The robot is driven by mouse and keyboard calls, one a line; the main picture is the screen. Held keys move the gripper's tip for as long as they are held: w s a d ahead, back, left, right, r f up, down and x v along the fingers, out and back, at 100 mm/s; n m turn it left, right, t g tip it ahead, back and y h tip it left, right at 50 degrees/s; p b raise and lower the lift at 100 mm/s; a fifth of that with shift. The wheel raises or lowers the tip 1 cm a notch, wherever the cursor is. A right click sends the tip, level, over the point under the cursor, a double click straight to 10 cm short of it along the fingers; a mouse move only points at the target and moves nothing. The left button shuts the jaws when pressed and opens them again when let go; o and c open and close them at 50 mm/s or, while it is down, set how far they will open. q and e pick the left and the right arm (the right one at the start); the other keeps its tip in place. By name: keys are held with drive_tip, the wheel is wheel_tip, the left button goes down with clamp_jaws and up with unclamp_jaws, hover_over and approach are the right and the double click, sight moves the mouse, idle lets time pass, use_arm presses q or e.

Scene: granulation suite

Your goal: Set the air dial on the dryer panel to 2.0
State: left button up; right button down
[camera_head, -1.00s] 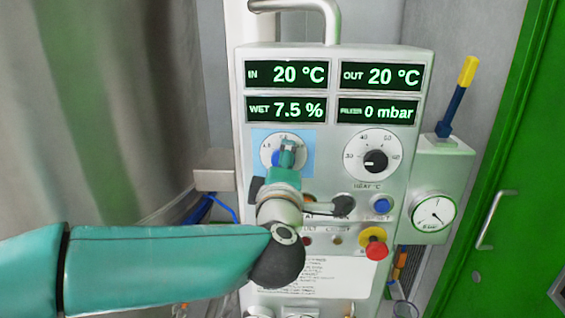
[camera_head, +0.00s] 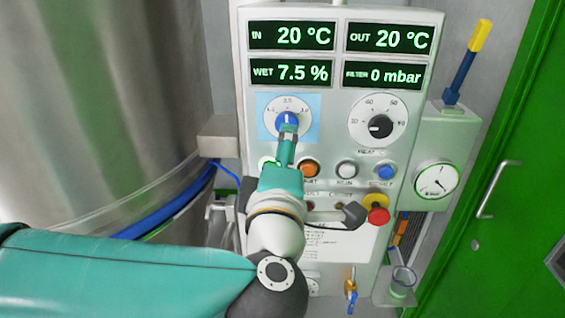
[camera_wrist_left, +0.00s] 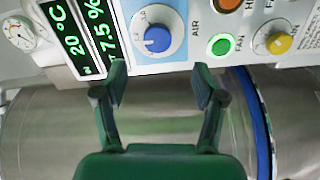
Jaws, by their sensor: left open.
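The air dial (camera_head: 288,119) is a blue knob on a round white scale with a light blue square behind it, at the panel's upper left. Its white mark points about straight up in the head view; the scale figures are too blurred to read surely. In the left wrist view the knob (camera_wrist_left: 157,39) is in full sight beyond the fingertips. My left gripper (camera_head: 287,134) comes up from below and overlaps the dial's lower edge in the head view. In the left wrist view its fingers (camera_wrist_left: 162,84) are spread and empty, apart from the knob. My right gripper is not in view.
The dryer panel (camera_head: 258,203) carries a black-knobbed dial (camera_head: 380,127), several push buttons, a red stop button (camera_head: 378,215) and green displays. A green fan button (camera_wrist_left: 221,45) is beside the air dial in the wrist view. A steel vessel (camera_head: 100,110) stands left, a green door right.

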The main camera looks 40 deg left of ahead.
use_arm(q)
drive_tip(key=shift+v, duration=1.05)
drive_tip(key=w+d+f+m+h, duration=0.35)
drive_tip(key=w+f+m, duration=0.2)
drive_tip(key=f, duration=0.25)
drive_tip(key=w+d+f+m+h, duration=0.2)
drive_tip(key=w+d+f+m, duration=0.25)
drive_tip(key=w+f, duration=0.3)
wheel_tip(320, 180, down, 13)
drive_tip(key=d+m+g+h, duration=0.1)
drive_tip(key=m+g+h, duration=0.1)
drive_tip(key=m+h, duration=0.15)
drive_tip(key=s+d+f+m+g+h, duration=0.1)
drive_tip(key=s+f+m+g, duration=0.15)
drive_tip(key=f, duration=0.65)
drive_tip(key=s+f+m+g+h, duration=0.15)
drive_tip(key=s+f+g, duration=0.25)
drive_tip(key=f, duration=0.5)
drive_tip(key=s+d+f+m+g+h, duration=0.1)
drive_tip(key=s+f+g, duration=0.5)
drive_tip(key=s+f, duration=0.6)
drive_tip(key=s+d+m, duration=0.1)
drive_tip(key=s+m, duration=0.1)
drive_tip(key=s, duration=0.2)
drive_tip(key=shift+f+h, duration=0.3)
drive_tip(key=shift+h, duration=0.05)
